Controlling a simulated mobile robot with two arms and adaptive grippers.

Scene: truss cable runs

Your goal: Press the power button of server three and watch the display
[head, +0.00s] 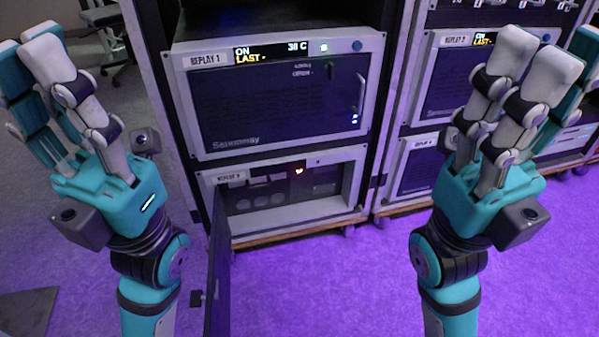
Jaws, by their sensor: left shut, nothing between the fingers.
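No label that I can read says server three. The upper left unit (278,105), labelled REPLAY 1, has a lit display (270,53) with "ON", "LAST-" and "38 C". The lower left unit (345,190) has a blurred label (231,178) and a small orange-red light (299,171). My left gripper (32,55) is raised at the left, shut and empty, apart from the units. My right gripper (548,62) is raised at the right; its finger gap is unclear.
A dark door panel (217,262) stands open at the lower left unit. A second rack at the right holds a unit labelled REPLAY 2 (432,85), partly hidden by my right gripper. A chair (100,25) stands back left.

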